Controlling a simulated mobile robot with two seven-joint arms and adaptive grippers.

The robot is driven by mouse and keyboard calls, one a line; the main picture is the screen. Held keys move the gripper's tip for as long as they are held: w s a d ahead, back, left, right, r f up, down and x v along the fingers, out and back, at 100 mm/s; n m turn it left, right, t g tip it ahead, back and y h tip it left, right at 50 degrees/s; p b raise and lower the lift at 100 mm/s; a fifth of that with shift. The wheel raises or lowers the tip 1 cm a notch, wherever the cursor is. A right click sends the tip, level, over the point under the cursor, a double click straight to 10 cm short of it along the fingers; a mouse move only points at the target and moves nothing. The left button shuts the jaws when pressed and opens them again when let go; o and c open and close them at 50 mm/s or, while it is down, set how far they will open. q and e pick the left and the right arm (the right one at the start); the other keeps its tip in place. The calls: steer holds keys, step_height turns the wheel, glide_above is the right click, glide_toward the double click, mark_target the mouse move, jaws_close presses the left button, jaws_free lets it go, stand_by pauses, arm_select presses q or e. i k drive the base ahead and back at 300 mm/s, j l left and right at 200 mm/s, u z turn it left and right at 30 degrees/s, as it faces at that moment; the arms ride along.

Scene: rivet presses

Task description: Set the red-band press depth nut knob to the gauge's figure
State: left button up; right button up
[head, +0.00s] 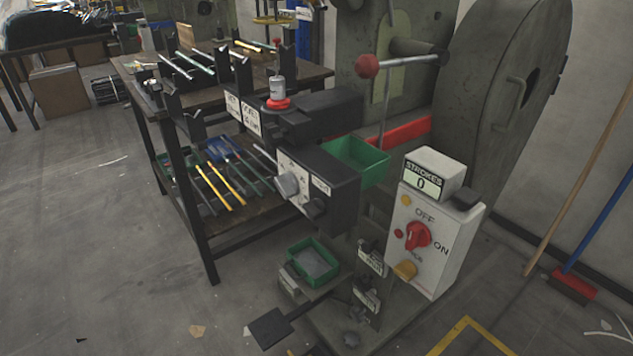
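The near press is a dark green-grey machine (350,45) with a red band (405,132) across its body. A grey knob (288,184) sits on the pale front plate of its black head block (335,175). A small white label (321,186) beside it is too small to read. A silver cylinder with a red collar (277,92) stands upright on the upper black block. I cannot tell which of these is the depth nut knob. Two white cards (242,113) left of the head carry figures too small to read. Neither gripper is in view.
A control box (430,235) with a red OFF/ON switch (417,235) stands right, its STROKES counter (427,180) showing 0. A red-ball lever (367,66), green bins (357,160) and a foot pedal (269,327) are nearby. A rack table (150,75) stands behind. Left floor is mostly clear.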

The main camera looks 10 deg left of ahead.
mark_target(287, 184)
steer(key=j, duration=0.45)
steer(key=k+j, duration=0.15)
steer(key=j, duration=0.75)
steer(key=k, duration=0.05)
